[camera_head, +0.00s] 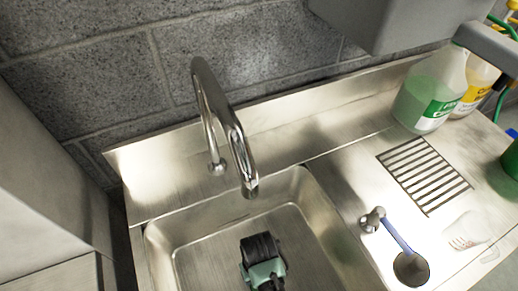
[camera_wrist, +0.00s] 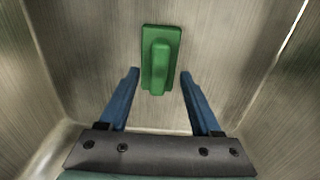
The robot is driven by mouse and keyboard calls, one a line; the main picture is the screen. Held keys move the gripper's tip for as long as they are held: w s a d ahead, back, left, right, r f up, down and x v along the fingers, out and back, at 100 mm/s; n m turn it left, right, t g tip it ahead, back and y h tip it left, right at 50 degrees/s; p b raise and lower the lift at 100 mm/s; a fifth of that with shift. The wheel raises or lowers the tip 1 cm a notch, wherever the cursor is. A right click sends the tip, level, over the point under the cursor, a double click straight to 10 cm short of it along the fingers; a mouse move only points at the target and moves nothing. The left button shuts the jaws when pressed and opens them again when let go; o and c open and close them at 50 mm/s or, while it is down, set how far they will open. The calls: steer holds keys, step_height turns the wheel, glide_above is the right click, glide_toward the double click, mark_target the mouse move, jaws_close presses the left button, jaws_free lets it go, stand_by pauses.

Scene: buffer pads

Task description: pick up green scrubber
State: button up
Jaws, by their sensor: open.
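The green scrubber (camera_wrist: 160,58) lies on the bare metal floor of the sink in the wrist view. It is a flat rectangular pad with a raised handle along its middle. My gripper (camera_wrist: 160,75) is open and empty, its two blue fingers apart. The fingertips appear on either side of the scrubber's lower part, with gaps on both sides; how high they are above it I cannot tell. In the head view my dark and teal wrist (camera_head: 262,262) shows inside the sink (camera_head: 205,245), and the scrubber is not visible there.
The sink walls close in around my gripper. A curved metal faucet (camera_head: 238,135) hangs over the sink's back. On the right counter are a slotted drain grille (camera_head: 424,175), a blue-handled tool (camera_head: 398,236), a clear item (camera_head: 467,232) and a green-labelled bottle (camera_head: 428,97).

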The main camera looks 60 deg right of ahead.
step_height(320, 180, down, 4)
steer(key=shift+w+d+r, duration=0.1)
steer(key=shift+r, duration=0.15)
jaws_close()
stand_by(0.3)
